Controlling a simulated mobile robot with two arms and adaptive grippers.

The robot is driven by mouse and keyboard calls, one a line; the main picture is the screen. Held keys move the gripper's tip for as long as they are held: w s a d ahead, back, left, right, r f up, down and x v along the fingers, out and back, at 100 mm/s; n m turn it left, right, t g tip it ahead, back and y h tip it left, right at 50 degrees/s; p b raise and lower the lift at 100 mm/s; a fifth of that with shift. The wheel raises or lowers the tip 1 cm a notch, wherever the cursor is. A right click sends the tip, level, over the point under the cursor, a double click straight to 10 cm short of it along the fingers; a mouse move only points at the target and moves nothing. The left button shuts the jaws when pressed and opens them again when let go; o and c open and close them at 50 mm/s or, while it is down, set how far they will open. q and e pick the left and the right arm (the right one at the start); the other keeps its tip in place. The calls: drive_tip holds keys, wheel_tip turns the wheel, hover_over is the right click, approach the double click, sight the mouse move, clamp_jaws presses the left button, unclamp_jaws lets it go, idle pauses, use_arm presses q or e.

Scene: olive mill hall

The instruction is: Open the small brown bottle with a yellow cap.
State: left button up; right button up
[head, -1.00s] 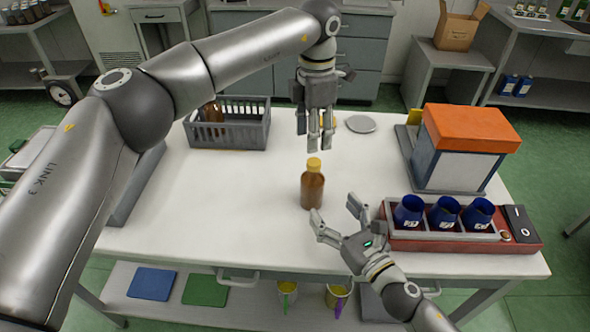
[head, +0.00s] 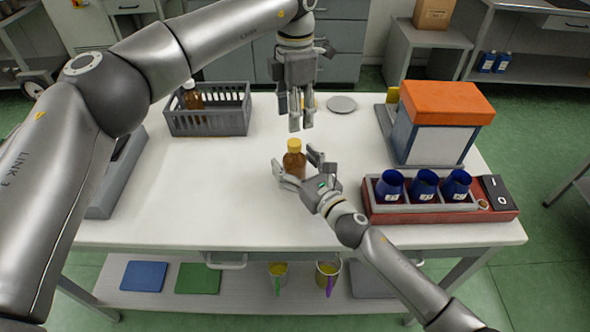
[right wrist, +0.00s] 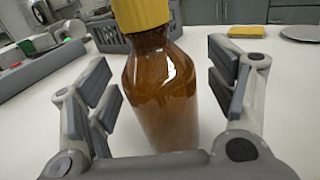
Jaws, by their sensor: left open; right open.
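The small brown bottle (head: 294,163) with a yellow cap (head: 294,145) stands upright on the white table. In the right wrist view the bottle (right wrist: 165,95) stands between the open fingers, its yellow cap (right wrist: 140,12) cut off by the top edge. My right gripper (head: 299,167) is open around the bottle's body, with gaps visible on both sides in the wrist view. My left gripper (head: 300,125) is open and points down, above and just behind the cap, apart from it. The bottle's lower part is partly hidden by the right gripper.
A grey crate (head: 210,122) holding another brown bottle (head: 192,96) stands at the back left. A red tray (head: 440,213) with blue cups (head: 424,184) and an orange-topped box (head: 440,125) are on the right. A grey disc (head: 342,104) lies behind. The table's left middle is clear.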

sight(294, 142)
use_arm(q)
drive_tip(key=shift+w+a+f, duration=0.1)
drive_tip(key=shift+w, duration=0.1)
use_arm(e)
drive_tip(key=shift+w+a+f, duration=0.1)
drive_tip(key=shift+w, duration=0.1)
drive_tip(key=shift+c, duration=0.2)
use_arm(q)
drive_tip(key=shift+s, duration=0.1)
use_arm(e)
drive_tip(key=shift+s, duration=0.1)
drive_tip(key=c, duration=0.7)
clamp_jaws()
use_arm(q)
drive_tip(key=m, duration=1.3)
drive_tip(key=shift+m, duration=0.4)
drive_tip(key=m, duration=0.4)
drive_tip(key=shift+f, duration=4)
drive_tip(key=shift+c, duration=0.5)
